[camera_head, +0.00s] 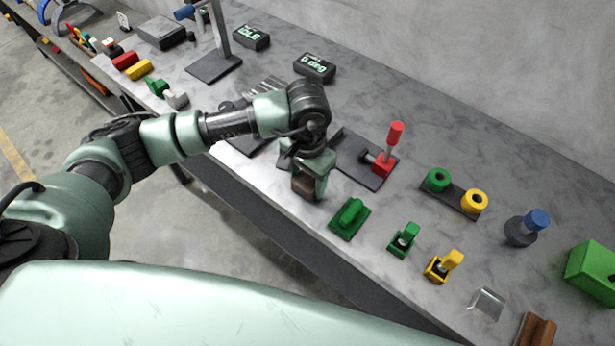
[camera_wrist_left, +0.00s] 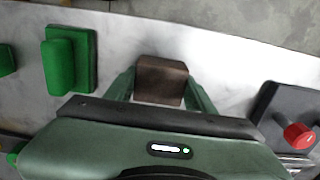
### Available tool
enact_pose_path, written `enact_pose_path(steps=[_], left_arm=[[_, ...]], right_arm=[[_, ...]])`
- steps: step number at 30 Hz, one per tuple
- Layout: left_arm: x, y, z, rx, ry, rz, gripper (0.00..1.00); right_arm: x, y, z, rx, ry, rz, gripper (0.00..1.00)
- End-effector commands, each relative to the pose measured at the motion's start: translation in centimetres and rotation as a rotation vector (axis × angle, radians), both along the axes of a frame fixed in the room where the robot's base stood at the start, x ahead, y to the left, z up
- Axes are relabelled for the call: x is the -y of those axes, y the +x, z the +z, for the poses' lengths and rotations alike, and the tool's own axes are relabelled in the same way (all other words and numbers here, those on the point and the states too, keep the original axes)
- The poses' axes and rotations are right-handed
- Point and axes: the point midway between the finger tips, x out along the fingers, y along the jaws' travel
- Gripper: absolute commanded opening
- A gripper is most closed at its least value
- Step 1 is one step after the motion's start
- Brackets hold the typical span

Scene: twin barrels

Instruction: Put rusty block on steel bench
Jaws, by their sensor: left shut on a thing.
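The rusty block (camera_head: 304,186) is a brown cube at the front edge of the steel bench (camera_head: 275,207). My left gripper (camera_head: 309,183) is shut on it from above. In the left wrist view the block (camera_wrist_left: 161,81) sits between the two fingers of my left gripper (camera_wrist_left: 160,92), with the pale bench top (camera_wrist_left: 225,60) below it. I cannot tell whether the block touches the bench or hangs just above it. My right gripper is not in view.
A green block on a plate (camera_head: 349,217) stands just right of the gripper. A red-handled lever on a dark base (camera_head: 384,163) stands behind it. Green (camera_head: 404,239) and yellow (camera_head: 443,266) switches stand farther right. The back wall bounds the bench.

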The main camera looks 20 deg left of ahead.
Motion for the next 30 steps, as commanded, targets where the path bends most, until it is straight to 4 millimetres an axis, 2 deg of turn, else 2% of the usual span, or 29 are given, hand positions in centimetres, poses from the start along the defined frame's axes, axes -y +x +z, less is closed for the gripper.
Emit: enact_pose_path(steps=[12, 13, 15, 25, 27, 30], left_arm=[[0.1, 0.1, -0.4, 0.004, -0.001, -0.001, 0.0], [0.0, 0.0, -0.5, 0.002, -0.001, 0.0, 0.57], [0.0, 0.0, -0.4, 0.001, 0.0, 0.0, 0.76], [0.0, 0.0, -0.3, 0.001, 0.0, 0.0, 0.76], [0.0, 0.0, 0.1, 0.001, 0.0, 0.001, 0.76], [0.1, 0.3, 1.0, 0.008, -0.002, 0.0, 0.76]], right_arm=[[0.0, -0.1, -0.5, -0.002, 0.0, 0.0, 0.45], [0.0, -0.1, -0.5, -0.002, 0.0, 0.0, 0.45], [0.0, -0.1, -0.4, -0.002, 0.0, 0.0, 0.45], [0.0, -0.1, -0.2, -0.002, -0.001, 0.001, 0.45], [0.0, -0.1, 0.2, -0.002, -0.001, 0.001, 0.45], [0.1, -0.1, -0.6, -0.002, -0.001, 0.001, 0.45]])
